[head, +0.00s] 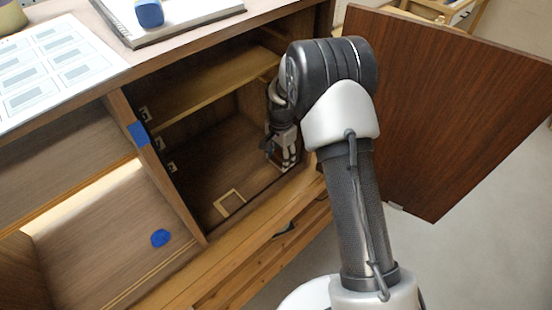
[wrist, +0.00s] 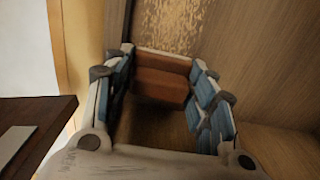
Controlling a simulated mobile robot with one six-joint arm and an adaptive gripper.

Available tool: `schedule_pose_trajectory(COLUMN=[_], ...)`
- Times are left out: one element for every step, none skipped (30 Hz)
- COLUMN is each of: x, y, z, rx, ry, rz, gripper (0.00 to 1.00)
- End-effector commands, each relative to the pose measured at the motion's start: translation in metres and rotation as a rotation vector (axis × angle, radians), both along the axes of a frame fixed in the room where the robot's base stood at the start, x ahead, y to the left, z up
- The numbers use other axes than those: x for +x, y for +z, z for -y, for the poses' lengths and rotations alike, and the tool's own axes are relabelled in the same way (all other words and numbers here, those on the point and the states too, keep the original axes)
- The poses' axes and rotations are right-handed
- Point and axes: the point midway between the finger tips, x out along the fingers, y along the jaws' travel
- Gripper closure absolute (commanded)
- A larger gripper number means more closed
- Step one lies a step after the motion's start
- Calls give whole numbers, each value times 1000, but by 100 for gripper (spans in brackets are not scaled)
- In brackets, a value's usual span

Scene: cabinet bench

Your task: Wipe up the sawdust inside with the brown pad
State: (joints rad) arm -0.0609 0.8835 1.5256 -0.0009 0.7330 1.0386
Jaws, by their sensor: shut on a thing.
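The brown pad (wrist: 162,78) is held between the blue-lined fingers of my gripper (wrist: 163,62) in the wrist view. A speckled, light patch of sawdust (wrist: 170,25) lies on the wood just beyond the pad's far edge. I cannot tell whether the pad touches the surface. In the head view my gripper (head: 286,155) is inside the open cabinet compartment (head: 205,185), low near its right side. I cannot make out the pad or the sawdust in the head view.
The open cabinet door (head: 455,110) stands right of my arm. A shelf (head: 220,85) spans the compartment above my gripper. A blue object (head: 160,238) lies in the left compartment.

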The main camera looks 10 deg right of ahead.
Motion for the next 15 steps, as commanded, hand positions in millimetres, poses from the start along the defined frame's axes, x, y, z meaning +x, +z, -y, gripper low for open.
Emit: schedule_pose_trajectory(x=[3,5,7,8,9,11,11,12,12,12,12,13,13,12,11], y=[0,0,0,0,0,0,0,0,-1,-2,-3,-3,-3,-3,-2], z=[5,7,10,12,14,16,17,17,18,18,18,18,18,18,16], rx=[0,0,0,0,0,0,0,-1,-1,-1,-1,-2,-2,-2,-2], ry=[-2,-1,-1,-1,-1,-1,-1,-1,0,0,0,0,0,0,0], rz=[0,1,1,1,1,1,1,2,2,3,3,5,5,6,6], gripper=[82,82,82,82,82,82,82,82,82,82,82,82,82,82,82])
